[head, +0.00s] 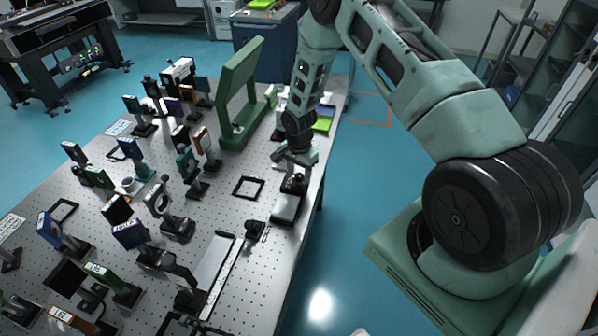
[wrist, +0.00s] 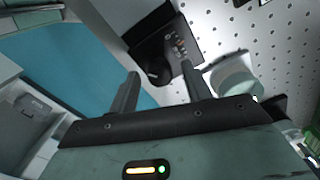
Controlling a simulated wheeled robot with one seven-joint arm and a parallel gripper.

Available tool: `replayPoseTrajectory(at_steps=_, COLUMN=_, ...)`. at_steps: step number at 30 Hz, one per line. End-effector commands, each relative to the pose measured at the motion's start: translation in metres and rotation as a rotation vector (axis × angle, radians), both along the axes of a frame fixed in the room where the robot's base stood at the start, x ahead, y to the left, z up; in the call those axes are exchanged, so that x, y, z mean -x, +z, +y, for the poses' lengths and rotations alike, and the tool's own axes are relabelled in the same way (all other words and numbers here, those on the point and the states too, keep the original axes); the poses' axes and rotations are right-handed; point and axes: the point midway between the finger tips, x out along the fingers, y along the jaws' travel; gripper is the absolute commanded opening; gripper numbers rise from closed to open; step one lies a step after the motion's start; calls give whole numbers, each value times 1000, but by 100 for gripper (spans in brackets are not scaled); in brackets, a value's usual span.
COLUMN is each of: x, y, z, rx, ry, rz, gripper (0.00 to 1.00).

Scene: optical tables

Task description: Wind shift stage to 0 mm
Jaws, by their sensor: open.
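My gripper (head: 293,160) hangs over the right edge of the optical table in the head view. In the wrist view its two fingers (wrist: 162,88) are apart with nothing held between them. A black block with a round dark knob (wrist: 158,72) and a small marked panel (wrist: 180,46) lies beyond the fingertips, apart from them as far as I can tell. In the head view, a long pale stage with a scale strip (head: 213,265) lies near the front of the table. I cannot tell which device is the shift stage; no scale reading is legible.
The perforated table (head: 228,205) carries several post-mounted optics on the left. A grey-topped black device (head: 287,207) and a small black part (head: 254,230) sit near the right edge. A tall green frame (head: 240,95) stands behind.

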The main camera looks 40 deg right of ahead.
Motion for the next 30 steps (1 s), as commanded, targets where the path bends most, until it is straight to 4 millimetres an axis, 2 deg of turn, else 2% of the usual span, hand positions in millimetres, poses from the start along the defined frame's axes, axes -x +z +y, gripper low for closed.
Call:
replayPoseTrajectory(at_steps=3, x=0, y=0, z=0, rx=0, ry=0, rz=0, gripper=46)
replayPoseTrajectory(at_steps=6, x=0, y=0, z=0, rx=0, ry=0, rz=0, gripper=18)
replayPoseTrajectory(at_steps=8, x=0, y=0, z=0, rx=0, ry=0, rz=0, gripper=4)
replayPoseTrajectory(at_steps=20, x=0, y=-1, z=0, rx=0, ry=53, rz=-1, gripper=4)
replayPoseTrajectory(at_steps=30, x=-1, y=-3, z=0, rx=-1, ry=297, rz=-2, gripper=4)
